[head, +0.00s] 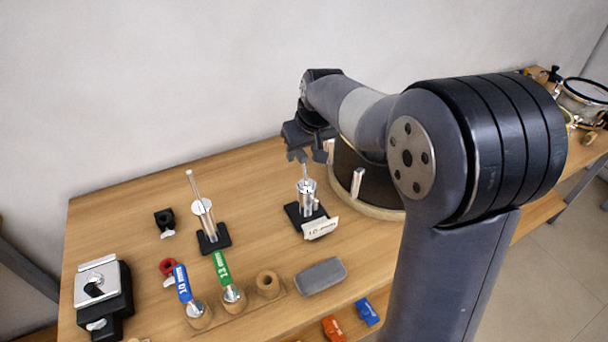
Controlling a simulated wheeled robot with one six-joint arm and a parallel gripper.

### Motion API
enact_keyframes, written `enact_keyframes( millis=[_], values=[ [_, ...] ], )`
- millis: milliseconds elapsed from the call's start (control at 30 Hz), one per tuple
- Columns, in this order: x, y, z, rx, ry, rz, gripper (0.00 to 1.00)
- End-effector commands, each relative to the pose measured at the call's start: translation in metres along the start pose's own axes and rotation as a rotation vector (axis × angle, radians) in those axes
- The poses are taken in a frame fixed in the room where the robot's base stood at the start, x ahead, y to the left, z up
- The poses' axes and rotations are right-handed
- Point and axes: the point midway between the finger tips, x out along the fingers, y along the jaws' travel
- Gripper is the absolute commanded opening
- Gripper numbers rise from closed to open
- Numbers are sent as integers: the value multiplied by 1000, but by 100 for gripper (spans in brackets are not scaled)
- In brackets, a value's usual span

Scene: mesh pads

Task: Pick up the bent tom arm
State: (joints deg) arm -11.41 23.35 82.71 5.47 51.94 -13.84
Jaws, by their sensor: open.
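A metal piece with a tilted rod (194,188) rises from a post on a black base at the left; its slant makes it look like the bent tom arm, though I cannot be sure. A second metal piece (306,188), a short cylinder with a thin upright rod, stands on another black base with a white tag. My gripper (309,155) is open, pointing down just above this second piece. Its fingers are near the rod's top; I cannot tell whether they are around it or touching it.
Blue (182,285) and green (221,268) handled tools stand in a wooden holder in front. A grey case (320,276) lies right of them. A black and silver clamp block (101,292) is at the left edge. A dark drum (352,180) stands behind my arm.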

Motion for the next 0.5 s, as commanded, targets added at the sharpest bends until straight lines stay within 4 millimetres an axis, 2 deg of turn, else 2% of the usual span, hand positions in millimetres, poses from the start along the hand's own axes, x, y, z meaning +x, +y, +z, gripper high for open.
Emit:
enact_keyframes(
  millis=[333, 500],
  values=[
    [43, 5, 4, 1, -3, -2, 47],
    [52, 5, 4, 0, 1, -1, 47]
  ],
)
